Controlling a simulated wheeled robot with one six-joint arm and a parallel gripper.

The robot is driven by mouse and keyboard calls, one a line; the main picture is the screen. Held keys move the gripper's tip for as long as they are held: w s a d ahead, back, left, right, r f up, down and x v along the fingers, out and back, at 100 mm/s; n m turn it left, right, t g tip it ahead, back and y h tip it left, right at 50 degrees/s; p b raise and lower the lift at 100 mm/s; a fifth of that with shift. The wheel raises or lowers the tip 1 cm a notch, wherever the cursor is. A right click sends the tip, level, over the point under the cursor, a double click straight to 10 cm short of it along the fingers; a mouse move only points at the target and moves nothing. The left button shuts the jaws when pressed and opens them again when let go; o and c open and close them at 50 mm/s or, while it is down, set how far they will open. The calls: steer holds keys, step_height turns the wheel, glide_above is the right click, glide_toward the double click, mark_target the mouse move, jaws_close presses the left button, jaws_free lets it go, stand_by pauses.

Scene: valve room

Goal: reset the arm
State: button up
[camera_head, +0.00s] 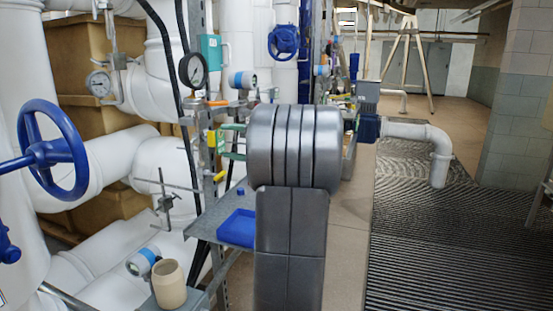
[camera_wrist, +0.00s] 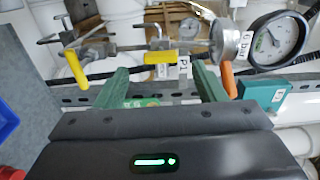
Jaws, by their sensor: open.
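My arm stands in the middle of the head view, with its dark grey links hiding part of the scene behind. My gripper (camera_head: 222,142) points left toward the pipework, its two green fingers apart. In the wrist view my gripper (camera_wrist: 160,72) is open with nothing held between the fingers. A yellow valve handle (camera_wrist: 160,58) shows just beyond the gap between the fingertips. I cannot tell whether the fingers touch anything there.
A second yellow handle (camera_wrist: 76,68), an orange handle (camera_wrist: 228,80) and a pressure gauge (camera_wrist: 276,40) are close by. A blue handwheel (camera_head: 55,150) is left. Grated floor (camera_head: 450,235) at right is open.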

mark_target(214, 140)
steer(key=x, duration=0.5)
steer(key=shift+a, duration=0.15)
